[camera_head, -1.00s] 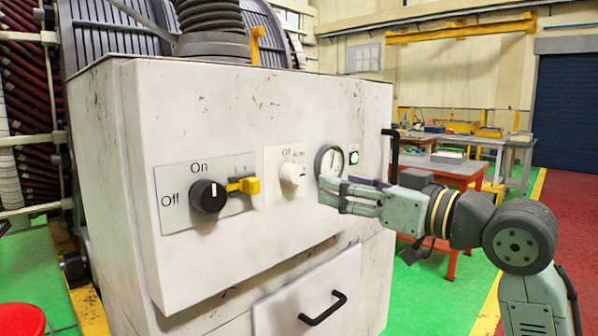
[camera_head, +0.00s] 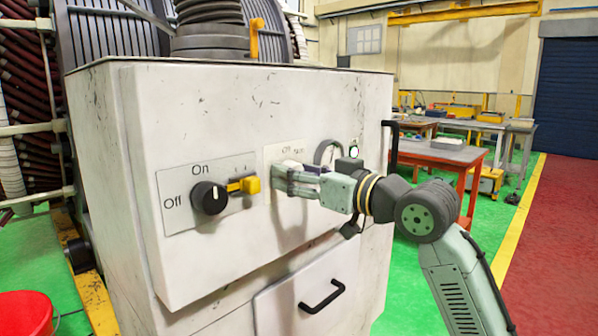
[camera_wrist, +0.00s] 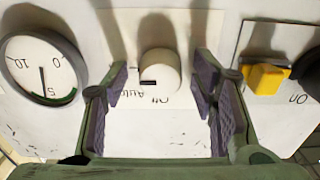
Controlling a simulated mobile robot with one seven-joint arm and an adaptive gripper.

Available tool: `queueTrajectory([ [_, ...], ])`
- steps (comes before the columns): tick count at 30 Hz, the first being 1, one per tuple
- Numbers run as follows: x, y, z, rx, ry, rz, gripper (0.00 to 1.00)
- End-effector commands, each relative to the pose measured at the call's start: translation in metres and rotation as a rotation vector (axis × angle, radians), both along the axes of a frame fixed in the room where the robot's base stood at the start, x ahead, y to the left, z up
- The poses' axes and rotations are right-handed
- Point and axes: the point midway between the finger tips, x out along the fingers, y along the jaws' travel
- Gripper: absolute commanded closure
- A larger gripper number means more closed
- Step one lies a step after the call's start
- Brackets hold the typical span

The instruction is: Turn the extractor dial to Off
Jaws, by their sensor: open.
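A white dial (camera_wrist: 160,72) on a white plate with Off and Auto labels is in the wrist view, which sees the panel upside down. A dark mark on its face lies near the labels; I cannot tell exactly which one it points to. My gripper (camera_head: 278,180) is open, its fingers facing the plate, with one on each side of the dial in the wrist view. No contact is clear. In the head view, my fingers hide the dial, while its Off/Auto plate (camera_head: 271,153) shows above them.
A black Off/On dial (camera_head: 208,198) with a yellow latch (camera_head: 251,185) sits to the left. A drawer handle (camera_head: 322,297) sticks out below.

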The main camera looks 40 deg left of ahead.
Motion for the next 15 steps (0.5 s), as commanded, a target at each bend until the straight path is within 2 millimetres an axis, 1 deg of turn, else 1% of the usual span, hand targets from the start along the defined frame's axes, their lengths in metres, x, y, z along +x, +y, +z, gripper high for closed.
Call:
queueTrajectory([
  [4,0.0,-0.0001,-0.0002,0.0,0.0,0.0,0.47],
  [5,0.0,-0.0001,-0.0002,0.0,0.0,0.0,0.49],
  [15,0.0,-0.0003,-0.0001,0.0,0.0,0.0,0.72],
])
